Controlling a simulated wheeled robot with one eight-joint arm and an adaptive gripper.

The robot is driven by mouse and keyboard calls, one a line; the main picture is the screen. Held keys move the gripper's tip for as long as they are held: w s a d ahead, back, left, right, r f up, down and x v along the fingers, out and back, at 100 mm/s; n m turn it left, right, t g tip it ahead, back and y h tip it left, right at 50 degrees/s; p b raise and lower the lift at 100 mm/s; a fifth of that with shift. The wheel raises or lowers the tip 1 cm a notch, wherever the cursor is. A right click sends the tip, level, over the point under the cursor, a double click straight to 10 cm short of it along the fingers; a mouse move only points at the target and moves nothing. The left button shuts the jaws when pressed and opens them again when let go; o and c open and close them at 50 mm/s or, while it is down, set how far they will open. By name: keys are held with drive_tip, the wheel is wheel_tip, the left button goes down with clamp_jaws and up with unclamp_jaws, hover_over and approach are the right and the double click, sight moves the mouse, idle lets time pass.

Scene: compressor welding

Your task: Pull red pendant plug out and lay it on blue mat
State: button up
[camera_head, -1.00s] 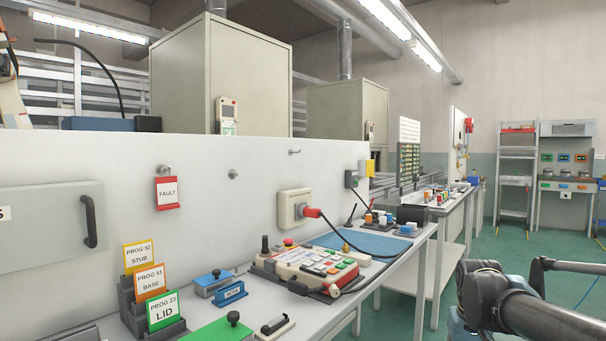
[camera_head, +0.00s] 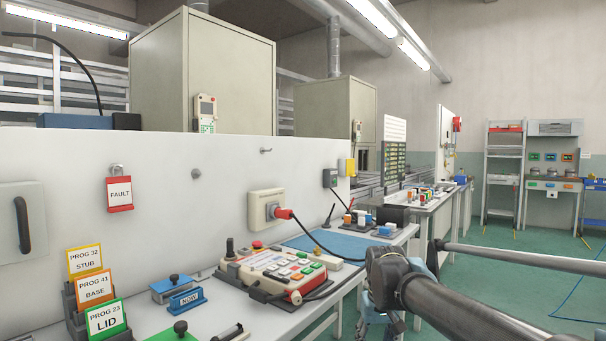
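The red pendant plug (camera_head: 284,214) sits in the cream socket box (camera_head: 264,207) on the white wall panel. A black cable runs from the plug down and around to the right of the teach pendant (camera_head: 275,272), which lies on the bench. The blue mat (camera_head: 340,244) lies flat on the bench behind the pendant, partly hidden by it and the cable. My arm reaches in from the lower right, in front of the bench's front edge. My gripper's fingertips cannot be made out in this view.
Program cards in holders (camera_head: 95,290), a blue block labelled NOW (camera_head: 186,301) and a green pad (camera_head: 172,333) are at the near left. Small coloured items (camera_head: 362,220) stand beyond the mat. Open floor lies right of the bench.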

drive_tip(key=w+a+r+n+y, duration=0.1)
drive_tip(key=w+a+r+n, duration=0.25)
drive_tip(key=w+r, duration=0.7)
drive_tip(key=w+a+r+n+y, duration=0.15)
drive_tip(key=w+a+r, duration=0.25)
drive_tip(key=w+r, duration=0.7)
drive_tip(key=n, duration=0.5)
approach(290, 210)
drive_tip(key=shift+t+y, duration=0.3)
drive_tip(key=shift+y, duration=0.25)
drive_tip(key=x, duration=1)
drive_tip(key=shift+d+f, duration=0.25)
drive_tip(key=shift+f, duration=0.25)
clamp_jaws()
drive_tip(key=shift+d, duration=0.15)
drive_tip(key=shift+s+d, duration=0.75)
drive_tip(key=shift+d, duration=0.2)
drive_tip(key=shift+s+d, duration=0.75)
drive_tip(key=shift+d, duration=0.2)
